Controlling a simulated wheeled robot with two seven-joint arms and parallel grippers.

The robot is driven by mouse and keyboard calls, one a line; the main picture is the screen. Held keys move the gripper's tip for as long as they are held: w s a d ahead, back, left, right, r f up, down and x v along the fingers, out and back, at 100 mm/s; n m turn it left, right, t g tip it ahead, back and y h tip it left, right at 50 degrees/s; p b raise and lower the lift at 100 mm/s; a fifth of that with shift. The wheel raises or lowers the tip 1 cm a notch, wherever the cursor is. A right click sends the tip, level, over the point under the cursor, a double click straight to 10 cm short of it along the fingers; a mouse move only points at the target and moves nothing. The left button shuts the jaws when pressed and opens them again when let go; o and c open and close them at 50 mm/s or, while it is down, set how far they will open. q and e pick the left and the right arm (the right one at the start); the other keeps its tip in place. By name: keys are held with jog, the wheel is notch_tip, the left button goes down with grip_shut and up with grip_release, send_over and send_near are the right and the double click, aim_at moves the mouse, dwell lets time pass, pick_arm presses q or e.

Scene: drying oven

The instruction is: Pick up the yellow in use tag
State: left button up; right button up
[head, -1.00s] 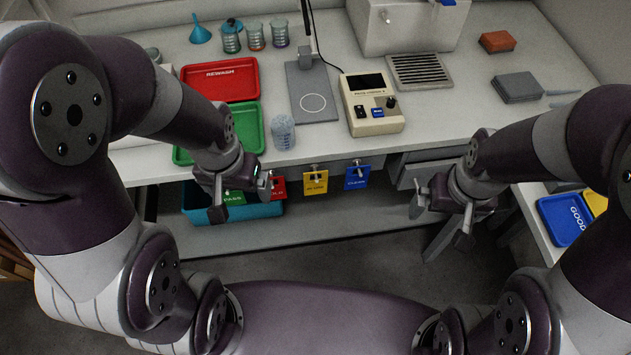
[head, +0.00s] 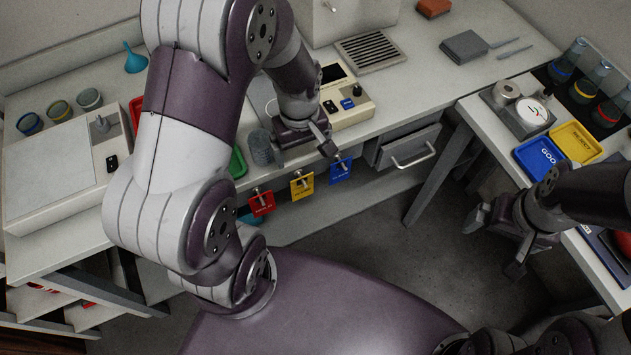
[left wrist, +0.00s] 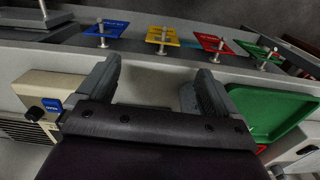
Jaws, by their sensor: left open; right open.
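The yellow tag (head: 302,187) hangs from a peg on the bench's front edge, between the red tag (head: 262,204) and the blue tag (head: 341,172). In the left wrist view the yellow tag (left wrist: 162,38) shows beyond my open fingers, with its peg standing out. My left gripper (head: 302,150) is open and empty, over the front part of the bench and apart from the tag. It also shows in the left wrist view (left wrist: 150,88). My right gripper (head: 494,244) is open and empty, over the floor by the right side table.
A cream control box (head: 350,108) stands just beside my left gripper. A green tray (left wrist: 268,112) lies on the bench. A drawer with a handle (head: 410,148) is right of the tags. A blue tray (head: 543,158) and a yellow tray (head: 574,143) are on the side table.

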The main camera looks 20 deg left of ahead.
aim_at(302, 178)
pick_arm(q)
jog(key=shift+n, duration=0.3)
jog(key=f, duration=1.2)
jog(key=shift+s+a+f+b, duration=0.15)
jog(key=shift+s+b, duration=0.1)
jog(key=shift+b, duration=0.05)
jog(key=shift+w+f, duration=0.15)
jog(key=shift+f, duration=0.05)
jog(key=c, duration=1.1)
